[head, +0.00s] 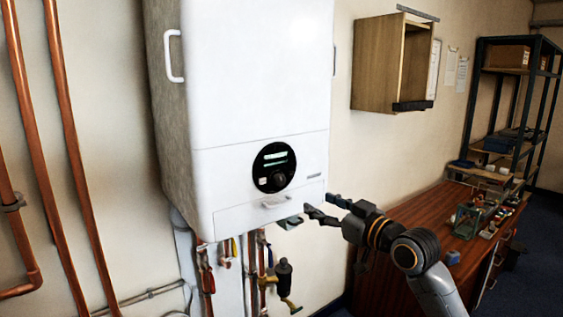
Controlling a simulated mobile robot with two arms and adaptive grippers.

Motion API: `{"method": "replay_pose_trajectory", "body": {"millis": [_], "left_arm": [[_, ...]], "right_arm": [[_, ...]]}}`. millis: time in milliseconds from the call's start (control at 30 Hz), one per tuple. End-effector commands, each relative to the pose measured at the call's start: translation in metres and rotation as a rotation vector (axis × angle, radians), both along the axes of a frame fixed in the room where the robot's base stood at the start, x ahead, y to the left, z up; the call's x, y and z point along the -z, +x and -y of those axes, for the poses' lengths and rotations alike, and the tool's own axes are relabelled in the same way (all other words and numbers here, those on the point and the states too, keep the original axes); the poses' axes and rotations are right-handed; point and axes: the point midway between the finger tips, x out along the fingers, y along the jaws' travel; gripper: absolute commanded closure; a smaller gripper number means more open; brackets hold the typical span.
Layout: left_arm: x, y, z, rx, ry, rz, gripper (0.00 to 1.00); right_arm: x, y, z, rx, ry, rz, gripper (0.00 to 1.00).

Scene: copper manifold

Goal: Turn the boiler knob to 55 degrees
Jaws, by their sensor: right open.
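The white boiler (261,90) hangs on the wall at the centre left of the head view. Its round black control panel (274,149) has a lit greenish display. The dark boiler knob (277,181) sits in the lower part of that panel; its exact setting is too small to read. My right gripper (321,207) is open and empty, to the right of and below the knob and apart from it. My left gripper is not in view.
A pull handle (275,201) sticks out below the panel. Copper pipes (65,130) run along the left wall. Valves (284,280) hang under the boiler. A wooden desk (408,238) with small items stands at right, below a wall cabinet (378,64) and near a shelf rack (505,90).

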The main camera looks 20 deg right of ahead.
Motion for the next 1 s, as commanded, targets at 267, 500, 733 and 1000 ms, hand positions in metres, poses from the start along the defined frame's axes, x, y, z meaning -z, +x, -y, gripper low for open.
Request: {"method": "replay_pose_trajectory", "body": {"millis": [267, 500, 733, 1000], "left_arm": [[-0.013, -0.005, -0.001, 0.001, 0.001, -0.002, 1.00], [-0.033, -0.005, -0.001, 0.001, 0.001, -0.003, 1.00], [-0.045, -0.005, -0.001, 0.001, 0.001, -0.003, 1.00], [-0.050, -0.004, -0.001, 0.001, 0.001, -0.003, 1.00]], "right_arm": [[-0.012, 0.025, -0.007, -0.002, 0.009, 0.012, 0.47], [-0.013, 0.074, -0.026, -0.001, 0.009, 0.009, 0.47], [-0.011, 0.112, -0.039, -0.001, 0.007, 0.009, 0.47], [-0.009, 0.130, -0.045, 0.000, 0.004, 0.011, 0.47]]}}
